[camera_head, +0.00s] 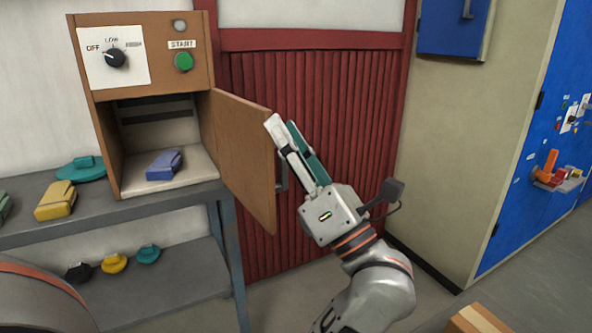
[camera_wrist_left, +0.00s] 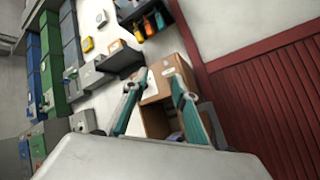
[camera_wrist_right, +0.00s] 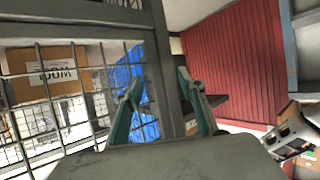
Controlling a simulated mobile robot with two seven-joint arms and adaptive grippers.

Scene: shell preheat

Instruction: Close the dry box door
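The wooden dry box (camera_head: 202,40) stands on a grey shelf. Its door (camera_head: 240,150) is hinged at the right side and stands wide open toward me. A grey handle (camera_head: 282,172) shows on the door's outer face. A blue block-like shell (camera_head: 165,165) lies inside. My left gripper (camera_head: 282,124) is beside the door's upper free corner, above the handle; I cannot tell if it touches. In the left wrist view its fingers (camera_wrist_left: 155,92) are apart with nothing between them. My right gripper (camera_wrist_right: 160,90) shows only in its own wrist view, open and empty.
The grey shelf (camera_head: 25,220) carries a yellow shell (camera_head: 56,201) and a teal shell (camera_head: 82,169) left of the box. A red slatted wall (camera_head: 330,90) is behind my left gripper. A wire mesh (camera_wrist_right: 60,100) is near my right gripper.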

